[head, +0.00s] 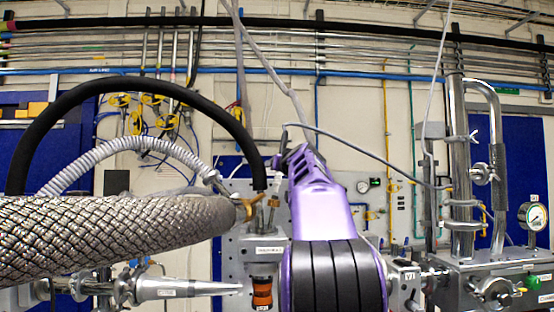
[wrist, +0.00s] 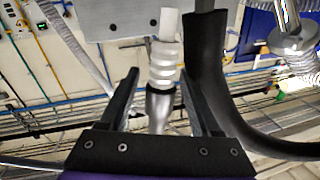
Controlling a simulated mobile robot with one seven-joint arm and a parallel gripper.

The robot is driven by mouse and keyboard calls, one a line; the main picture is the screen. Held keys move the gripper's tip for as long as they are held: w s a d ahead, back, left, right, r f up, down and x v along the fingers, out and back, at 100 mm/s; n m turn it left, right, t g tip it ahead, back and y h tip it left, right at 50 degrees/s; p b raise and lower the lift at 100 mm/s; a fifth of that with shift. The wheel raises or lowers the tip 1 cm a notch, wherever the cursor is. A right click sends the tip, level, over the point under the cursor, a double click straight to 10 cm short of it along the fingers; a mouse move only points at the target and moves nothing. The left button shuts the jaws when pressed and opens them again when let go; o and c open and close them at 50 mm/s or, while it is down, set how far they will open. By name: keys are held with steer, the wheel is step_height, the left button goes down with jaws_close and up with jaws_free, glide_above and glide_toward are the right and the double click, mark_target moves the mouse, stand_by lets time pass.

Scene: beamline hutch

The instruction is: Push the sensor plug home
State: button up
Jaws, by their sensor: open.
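The wrist view shows what looks like the sensor plug (wrist: 164,68), a pale ribbed piece with a silver metal body (wrist: 157,108). Its pale end points up beside a grey block (wrist: 120,18). My gripper (wrist: 160,85) is open, with one black finger on each side of the plug; I see gaps, so the jaws are not closed on it. Whether the plug is fully seated cannot be told.
A thick black hose (wrist: 212,75) runs close to the right of my gripper. In the head view a large braided hose (head: 110,235) fills the left, with a black hose (head: 130,82) arching above. Steel pipework and a gauge (head: 532,216) stand at the right.

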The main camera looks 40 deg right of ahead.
mark_target(276, 177)
steer(key=shift+w+d, duration=0.1)
steer(key=shift+w, duration=0.15)
jaws_close()
steer(key=f+b, duration=0.3)
steer(key=shift+w+a+f, duration=0.1)
steer(key=shift+a, duration=0.1)
stand_by(0.3)
jaws_free()
